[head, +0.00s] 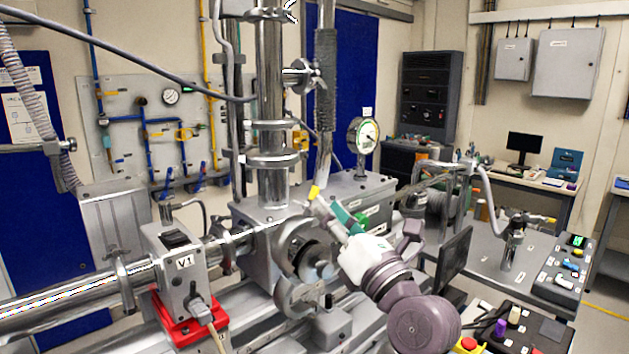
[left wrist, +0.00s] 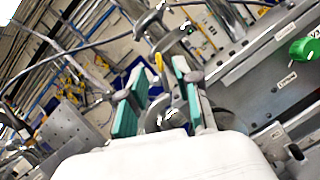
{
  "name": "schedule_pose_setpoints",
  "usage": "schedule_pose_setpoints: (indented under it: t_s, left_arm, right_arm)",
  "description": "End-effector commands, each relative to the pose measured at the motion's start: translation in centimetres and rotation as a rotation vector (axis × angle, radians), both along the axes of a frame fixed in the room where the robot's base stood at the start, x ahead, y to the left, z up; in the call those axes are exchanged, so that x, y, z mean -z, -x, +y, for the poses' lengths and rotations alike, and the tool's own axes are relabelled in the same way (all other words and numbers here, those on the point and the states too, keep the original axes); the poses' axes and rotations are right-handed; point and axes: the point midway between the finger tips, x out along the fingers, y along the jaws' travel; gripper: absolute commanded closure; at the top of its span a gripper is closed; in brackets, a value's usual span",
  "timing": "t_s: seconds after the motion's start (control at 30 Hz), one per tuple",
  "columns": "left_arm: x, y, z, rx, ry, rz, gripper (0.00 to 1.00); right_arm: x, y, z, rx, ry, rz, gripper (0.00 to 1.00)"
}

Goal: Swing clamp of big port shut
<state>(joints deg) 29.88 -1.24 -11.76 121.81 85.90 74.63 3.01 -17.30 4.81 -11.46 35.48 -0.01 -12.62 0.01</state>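The big port (head: 312,262) is a round steel opening on the front of the grey chamber block. Its silver clamp (head: 292,240) stands with its curved halves spread apart, one at the upper left and one below the port. A yellow tip (head: 314,192) shows just above the clamp, and also in the left wrist view (left wrist: 158,62). My left gripper (head: 326,207) is in front of and above the port, close to the yellow tip. In the left wrist view its two teal-padded fingers (left wrist: 160,92) are apart, with the yellow tip seen in the gap. Contact cannot be told. My right gripper is out of view.
A valve box marked V1 (head: 180,262) on a red base and a beam pipe (head: 65,290) lie left of the port. A dial gauge (head: 363,135) stands behind. A dark monitor (head: 453,262) and a cart (head: 480,252) are at right.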

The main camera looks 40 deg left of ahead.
Motion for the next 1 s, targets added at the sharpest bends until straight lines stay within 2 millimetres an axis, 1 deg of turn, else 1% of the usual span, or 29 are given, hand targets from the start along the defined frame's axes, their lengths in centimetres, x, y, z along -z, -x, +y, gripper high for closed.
schedule_pose_setpoints:
  t_s: [0.03,0.1,0.3,0.47,0.7,0.77,0.9,1.0]
  left_arm:
    - [-0.8,-0.2,1.0,-0.004,-0.004,0.001,0.68]
    - [-1.2,-0.6,2.1,-0.002,-0.003,0.0,0.68]
    - [-1.9,-1.2,4.4,-0.001,-0.003,0.001,0.68]
    - [-2.0,-1.4,5.1,0.0,-0.002,0.0,0.68]
    - [-1.9,-1.4,5.1,0.0,-0.001,0.0,0.68]
    - [-1.9,-1.4,5.1,0.001,-0.002,0.0,0.76]
    - [-1.9,-1.4,5.1,0.0,-0.001,0.0,0.99]
    - [-1.9,-1.4,5.1,0.0,-0.001,0.0,1.0]
  right_arm:
    - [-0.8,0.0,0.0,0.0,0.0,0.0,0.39]
    - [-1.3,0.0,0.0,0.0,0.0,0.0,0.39]
    - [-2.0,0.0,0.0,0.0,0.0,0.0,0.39]
    - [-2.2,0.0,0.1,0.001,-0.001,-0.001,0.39]
    - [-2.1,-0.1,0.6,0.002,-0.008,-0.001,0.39]
    - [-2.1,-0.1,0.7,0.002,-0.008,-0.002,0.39]
    - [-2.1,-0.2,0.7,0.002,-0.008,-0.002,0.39]
    - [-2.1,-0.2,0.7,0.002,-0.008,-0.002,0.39]
